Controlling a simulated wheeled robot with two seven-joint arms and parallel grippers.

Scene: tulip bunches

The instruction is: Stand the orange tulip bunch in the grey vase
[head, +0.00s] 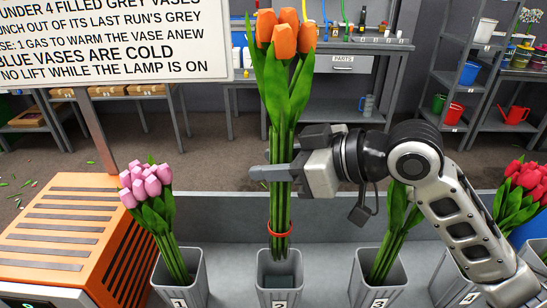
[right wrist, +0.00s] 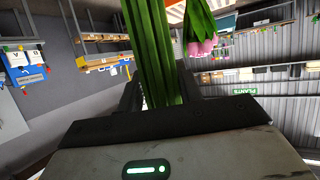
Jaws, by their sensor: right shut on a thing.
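The orange tulip bunch (head: 286,85) hangs upright in the head view, its stems tied low down with a red band. My right gripper (head: 272,173) is shut on its green stems, which also fill the middle of the right wrist view (right wrist: 152,50). The stem ends are just above the mouth of the grey vase marked 2 (head: 280,280), in line with it; whether they dip inside the rim is hard to tell. Vase 2 holds no flowers that I can see. My left gripper is not in view.
Grey vase 1 (head: 181,290) holds pink tulips (head: 146,184). Vase 3 (head: 377,287) holds a bunch whose blooms my right arm hides. Vase 4 (head: 450,285) stands behind my arm, with red tulips (head: 527,182) at the far right. An orange slatted box (head: 70,235) and a sign (head: 110,40) stand left.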

